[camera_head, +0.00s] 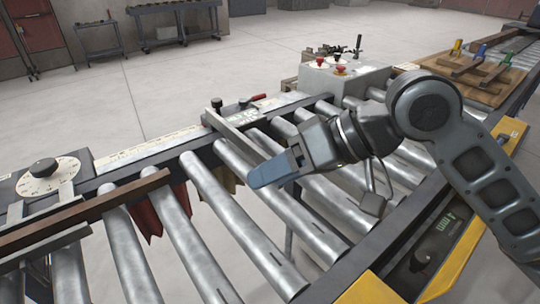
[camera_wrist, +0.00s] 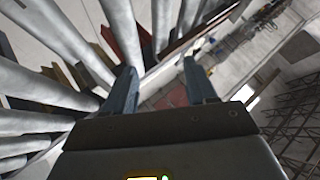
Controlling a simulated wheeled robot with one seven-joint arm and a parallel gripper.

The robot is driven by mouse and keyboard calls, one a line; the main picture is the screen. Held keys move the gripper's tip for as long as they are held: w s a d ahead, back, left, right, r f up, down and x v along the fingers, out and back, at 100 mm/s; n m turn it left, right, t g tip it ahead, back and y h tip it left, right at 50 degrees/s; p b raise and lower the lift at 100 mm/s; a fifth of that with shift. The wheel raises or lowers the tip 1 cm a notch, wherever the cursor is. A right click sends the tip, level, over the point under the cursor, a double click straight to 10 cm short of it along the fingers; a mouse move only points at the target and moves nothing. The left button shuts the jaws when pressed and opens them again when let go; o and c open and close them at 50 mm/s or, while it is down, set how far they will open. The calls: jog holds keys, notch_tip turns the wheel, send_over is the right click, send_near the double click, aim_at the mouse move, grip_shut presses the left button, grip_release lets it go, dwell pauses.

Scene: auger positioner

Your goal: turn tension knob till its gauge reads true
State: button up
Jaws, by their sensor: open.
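Another dark knob (camera_head: 422,258) is on the front rail at the lower right, beside a small green-marked scale (camera_head: 447,222). I cannot read either scale, nor tell which knob is the tension knob. My gripper (camera_head: 272,170) is above the middle rollers, apart from both knobs. In the wrist view its two blue-grey fingers (camera_wrist: 160,88) stand apart with nothing between them. No knob is clear in the wrist view.
Metal rollers (camera_head: 205,218) fill the conveyor. A brown bar (camera_head: 85,213) crosses them at left. A grey box (camera_head: 345,78) with red buttons stands behind. A wooden board (camera_head: 470,78) with coloured clamps is at back right. Yellow edging (camera_head: 450,255) lines the front rail.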

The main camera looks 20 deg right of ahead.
aim_at(422, 254)
jog(key=shift+w+a+r+t+y, duration=0.15)
jog(key=shift+a+r+t+y, duration=0.25)
jog(key=shift+r, duration=0.35)
jog(key=shift+w+a+r+t+y, duration=0.1)
jog(key=shift+a+r+t+y, duration=0.2)
jog(key=shift+a+r, duration=0.35)
jog(key=shift+d, duration=0.2)
